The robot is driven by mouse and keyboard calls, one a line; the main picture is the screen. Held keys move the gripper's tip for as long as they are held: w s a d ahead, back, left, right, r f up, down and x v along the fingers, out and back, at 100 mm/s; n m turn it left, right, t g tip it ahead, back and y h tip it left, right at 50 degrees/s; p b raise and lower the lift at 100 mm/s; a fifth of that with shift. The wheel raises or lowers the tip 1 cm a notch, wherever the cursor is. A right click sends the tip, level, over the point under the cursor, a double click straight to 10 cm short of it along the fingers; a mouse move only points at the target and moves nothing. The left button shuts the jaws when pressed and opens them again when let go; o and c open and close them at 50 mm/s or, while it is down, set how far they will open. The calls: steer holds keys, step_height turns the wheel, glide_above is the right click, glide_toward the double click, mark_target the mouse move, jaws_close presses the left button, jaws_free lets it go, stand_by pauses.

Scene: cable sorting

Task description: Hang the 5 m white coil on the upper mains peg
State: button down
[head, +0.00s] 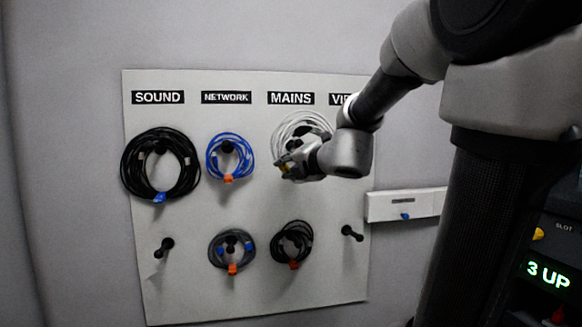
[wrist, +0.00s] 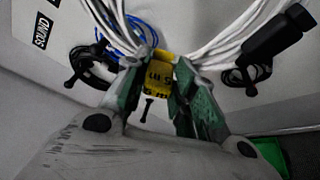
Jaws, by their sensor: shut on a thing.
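The white coil (head: 298,118) is at the upper spot under the MAINS label (head: 291,98), partly hidden by my gripper and arm. My gripper (head: 288,170) is shut on the coil's yellow tag, at the coil's lower edge. In the wrist view the yellow tag (wrist: 160,74), with "5 M"-like print, sits between the fingertips. White cable strands (wrist: 225,42) spread out on both sides of it, with a black plug (wrist: 276,36) at the right. The upper mains peg is not clearly visible; I cannot tell whether the coil is around it or in front of it.
On the board (head: 200,295), a black coil (head: 160,165) and blue coil (head: 229,158) hang at upper left. A grey coil (head: 232,251) and black coil (head: 291,243) hang below. The lower left peg (head: 164,247) and lower right peg (head: 352,233) are bare.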

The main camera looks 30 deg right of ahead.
steer(key=w+d+f, duration=0.2)
steer(key=w, duration=0.6)
steer(key=w+d+f, duration=0.2)
steer(key=w+f, duration=0.1)
steer(key=w, duration=0.5)
steer(key=shift+d, duration=0.35)
stand_by(0.8)
steer(key=shift+s+f, duration=0.1)
steer(key=shift+f, duration=0.15)
steer(key=c, duration=1.1)
jaws_free()
